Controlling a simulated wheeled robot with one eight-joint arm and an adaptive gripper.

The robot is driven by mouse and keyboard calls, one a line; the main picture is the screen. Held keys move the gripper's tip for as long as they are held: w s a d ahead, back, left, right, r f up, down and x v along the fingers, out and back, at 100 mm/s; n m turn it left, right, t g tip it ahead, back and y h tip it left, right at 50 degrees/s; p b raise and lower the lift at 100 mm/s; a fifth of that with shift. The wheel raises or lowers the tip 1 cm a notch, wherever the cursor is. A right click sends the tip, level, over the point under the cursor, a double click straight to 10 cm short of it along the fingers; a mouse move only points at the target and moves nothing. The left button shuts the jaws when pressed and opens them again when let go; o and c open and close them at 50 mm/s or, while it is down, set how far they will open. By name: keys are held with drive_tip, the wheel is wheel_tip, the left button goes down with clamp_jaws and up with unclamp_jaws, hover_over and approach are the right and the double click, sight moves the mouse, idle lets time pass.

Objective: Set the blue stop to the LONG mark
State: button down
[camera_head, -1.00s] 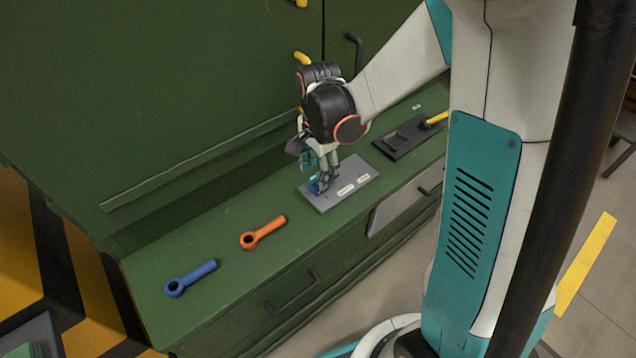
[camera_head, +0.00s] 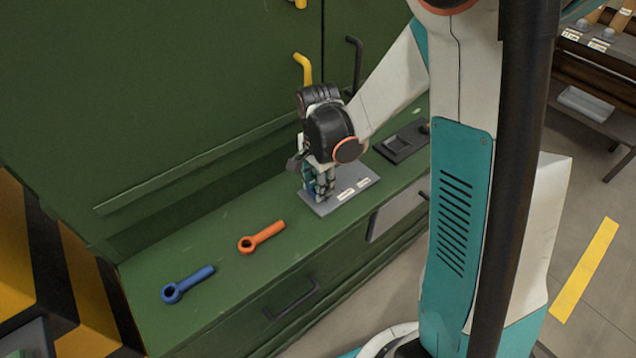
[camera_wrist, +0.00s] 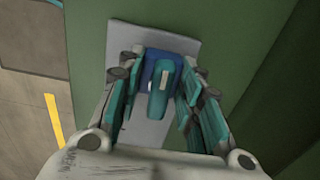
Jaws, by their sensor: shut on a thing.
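The blue stop (camera_wrist: 152,62) sits on the grey plate (camera_wrist: 150,30) in the wrist view, between my gripper's teal fingers (camera_wrist: 158,92). A teal rounded piece with a pale mark lies in front of the stop in that view. In the head view my gripper (camera_head: 318,190) is down at the left end of the plate (camera_head: 322,208) and hides most of the stop. My gripper is shut on the stop. Two pale labels, a left one (camera_head: 346,194) and a right one (camera_head: 363,183), lie on the plate to the right of my fingers; their words are too small to read.
An orange ring-ended tool (camera_head: 262,237) and a blue one (camera_head: 188,284) lie on the green bench top to the left. A dark recessed plate (camera_head: 400,143) lies to the right. A yellow lever (camera_head: 303,68) and a black handle (camera_head: 355,60) stand out behind my gripper.

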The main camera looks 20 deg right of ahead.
sight(352, 172)
drive_tip(key=w+d, duration=0.1)
drive_tip(key=d, duration=0.2)
drive_tip(key=w+d, duration=0.1)
drive_tip(key=d, duration=0.3)
drive_tip(key=w+d, duration=0.1)
drive_tip(key=d, duration=0.3)
drive_tip(key=shift+w+d, duration=0.25)
drive_tip(key=shift+w, duration=0.15)
drive_tip(key=c, duration=1.1)
unclamp_jaws()
wheel_tip(352, 172, up, 12)
drive_tip(key=shift+r, duration=0.1)
